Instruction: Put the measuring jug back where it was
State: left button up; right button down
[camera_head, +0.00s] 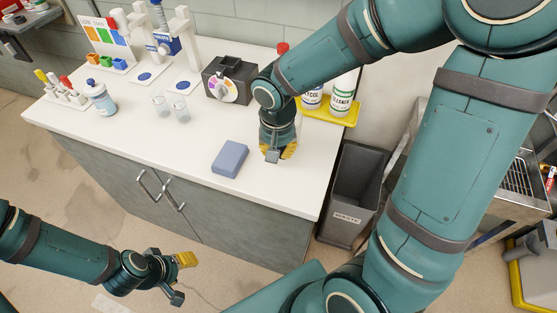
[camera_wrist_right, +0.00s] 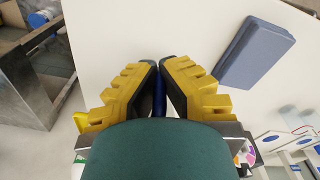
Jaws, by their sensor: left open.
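I cannot clearly make out a measuring jug in either view. My right gripper (camera_head: 278,152) points down over the front right of the white counter, right of a blue-grey block. In the right wrist view its yellow fingers (camera_wrist_right: 160,66) have their tips close together. A narrow dark blue strip (camera_wrist_right: 159,95) shows between them; I cannot tell if it is a held part. The arm hides what lies behind this gripper. Two clear beakers (camera_head: 160,104) stand mid-counter, the second one (camera_head: 181,111) beside the first. My left gripper (camera_head: 180,277) is open and empty, low in front of the cabinet.
The blue-grey block (camera_head: 230,158) lies near the counter's front edge. A dark box with a coloured dial (camera_head: 230,80) stands behind it. Bottles stand on a yellow tray (camera_head: 345,119) at the right. A capped bottle (camera_head: 101,97) stands left. A grey waste bin (camera_head: 352,195) is beside the cabinet.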

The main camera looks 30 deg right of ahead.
notch_tip(320, 180, down, 4)
jog(key=shift+r+b, duration=0.1)
jog(key=shift+b, duration=0.35)
jog(key=c, duration=1.1)
grip_release()
jog(key=shift+c, duration=0.2)
